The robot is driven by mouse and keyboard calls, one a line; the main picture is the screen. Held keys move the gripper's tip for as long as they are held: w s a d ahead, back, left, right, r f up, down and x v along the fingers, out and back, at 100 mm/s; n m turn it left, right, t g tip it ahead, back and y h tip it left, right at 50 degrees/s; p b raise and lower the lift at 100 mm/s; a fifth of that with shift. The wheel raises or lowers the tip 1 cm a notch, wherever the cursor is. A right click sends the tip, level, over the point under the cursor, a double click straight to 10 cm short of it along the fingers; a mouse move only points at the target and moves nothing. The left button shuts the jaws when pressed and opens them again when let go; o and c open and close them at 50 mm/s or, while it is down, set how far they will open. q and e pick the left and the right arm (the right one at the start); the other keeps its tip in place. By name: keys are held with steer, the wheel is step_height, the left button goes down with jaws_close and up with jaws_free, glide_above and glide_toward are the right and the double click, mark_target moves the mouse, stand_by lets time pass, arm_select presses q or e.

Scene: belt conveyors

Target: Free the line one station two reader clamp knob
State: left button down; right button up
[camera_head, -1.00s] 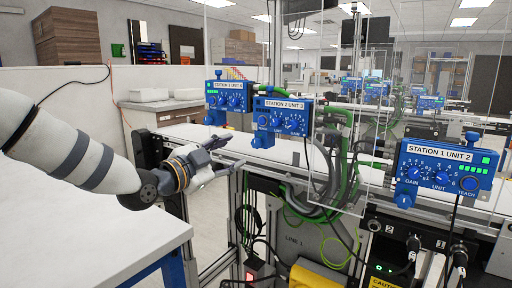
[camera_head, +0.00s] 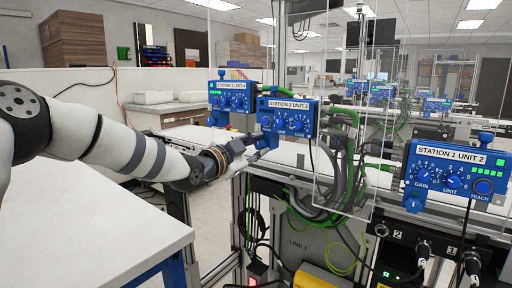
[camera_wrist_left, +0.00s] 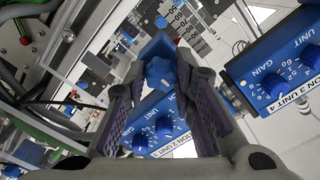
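The blue station 2 reader (camera_head: 287,117) is mounted on the line at mid-picture in the head view. Its dial face also shows upside down in the wrist view (camera_wrist_left: 158,128). A blue clamp knob (camera_wrist_left: 160,72) shows in the wrist view between the fingertips of my left gripper (camera_wrist_left: 163,82). The fingers are apart, one on each side of the knob; I cannot tell if they touch it. In the head view my left gripper (camera_head: 258,150) is just below the station 2 reader and hides most of the knob there. My right gripper is in neither view.
The station 3 reader (camera_head: 228,96) sits close by on the left, and its face is large in the wrist view (camera_wrist_left: 280,75). The station 1 reader (camera_head: 447,174) is at right. A clear panel (camera_head: 340,180) and green hoses (camera_head: 350,135) stand right of the gripper.

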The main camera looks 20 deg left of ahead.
arm_select(q)
steer(key=shift+n, duration=0.3)
steer(key=n, duration=0.9)
steer(key=shift+f, duration=0.15)
steer(key=n+b, duration=0.1)
steer(key=n, duration=0.5)
steer(key=shift+n, duration=0.3)
steer(key=shift+n+b, duration=0.4)
steer(key=shift+n, duration=1.3)
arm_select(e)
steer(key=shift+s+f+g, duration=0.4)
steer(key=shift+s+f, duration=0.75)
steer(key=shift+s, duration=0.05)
arm_select(q)
steer(key=c, duration=1.3)
jaws_free()
steer(key=shift+c, duration=0.2)
